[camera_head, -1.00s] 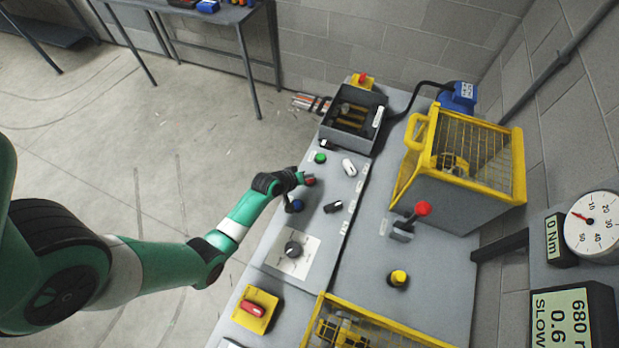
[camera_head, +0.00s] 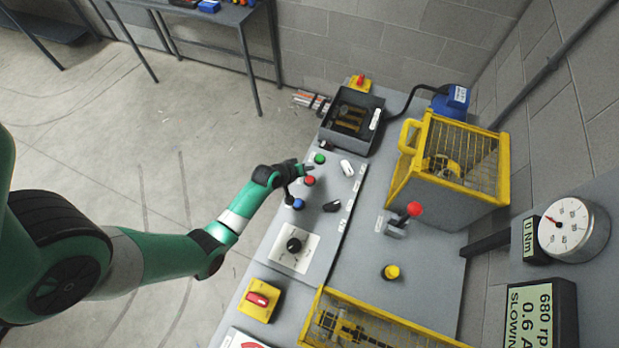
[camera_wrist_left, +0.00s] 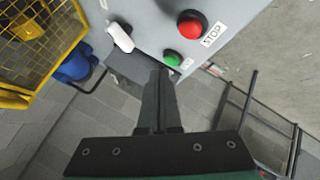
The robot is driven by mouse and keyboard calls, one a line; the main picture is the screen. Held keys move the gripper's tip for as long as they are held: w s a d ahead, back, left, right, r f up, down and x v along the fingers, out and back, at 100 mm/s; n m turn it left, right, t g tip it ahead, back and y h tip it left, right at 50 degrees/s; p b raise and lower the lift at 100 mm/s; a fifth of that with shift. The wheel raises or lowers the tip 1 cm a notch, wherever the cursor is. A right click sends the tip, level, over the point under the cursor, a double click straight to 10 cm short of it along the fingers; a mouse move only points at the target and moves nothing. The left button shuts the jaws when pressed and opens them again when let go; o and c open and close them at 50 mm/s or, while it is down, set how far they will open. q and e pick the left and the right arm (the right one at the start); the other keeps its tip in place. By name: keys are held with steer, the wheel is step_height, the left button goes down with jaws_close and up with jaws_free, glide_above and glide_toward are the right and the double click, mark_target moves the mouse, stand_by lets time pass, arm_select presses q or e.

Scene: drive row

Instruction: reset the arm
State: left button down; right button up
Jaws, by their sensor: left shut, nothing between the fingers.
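My left arm reaches in from the left over the grey control panel (camera_head: 318,222). My left gripper (camera_head: 306,169) is shut and empty, with its tips just beyond the red button (camera_head: 309,181) and near the green button (camera_head: 319,158). In the left wrist view, the shut fingers (camera_wrist_left: 160,75) point toward the green button (camera_wrist_left: 172,58). The red button (camera_wrist_left: 190,24), labelled STOP, stands clear of them. My right gripper is not in view.
A blue button (camera_head: 298,204), black knob (camera_head: 293,245) and yellow-backed red switch (camera_head: 259,300) share the panel. A yellow guard cage (camera_head: 452,165) and red-knobbed lever (camera_head: 413,210) stand to the right. The display (camera_head: 541,318) shows 680 rpm. Open floor lies left.

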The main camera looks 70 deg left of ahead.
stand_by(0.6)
arm_select(q)
steer(key=w+d+r+m+t+h, duration=0.15)
steer(key=w+d+r, duration=0.25)
steer(key=w+r, duration=0.45)
steer(key=w+d+r+m+t+y, duration=0.1)
steer(key=w+d+r+m+t, duration=0.15)
steer(key=w+r, duration=0.55)
steer(key=w+d+r+m+t+h, duration=0.1)
steer(key=w+d+r+m+t, duration=0.15)
steer(key=d+r, duration=0.75)
steer(key=w+d+r+m+t+h, duration=0.15)
steer(key=r+t, duration=0.25)
steer(key=r, duration=1.3)
steer(key=s+d+r+m+t+h, duration=0.1)
steer(key=s+d+r+t, duration=0.15)
steer(key=r, duration=0.45)
steer(key=s+d+r+m+t+h, duration=0.1)
steer(key=s+d+r, duration=0.1)
steer(key=d+r, duration=0.35)
steer(key=s+d+r+m+t, duration=0.1)
steer(key=s+r+m+t, duration=0.35)
steer(key=s+r, duration=1.2)
step_height(320, 180, up, 16)
steer(key=w+p, duration=0.1)
steer(key=p, duration=1.5)
steer(key=shift+w+f+h, duration=0.15)
steer(key=shift+w+h, duration=0.15)
steer(key=shift+h, duration=0.1)
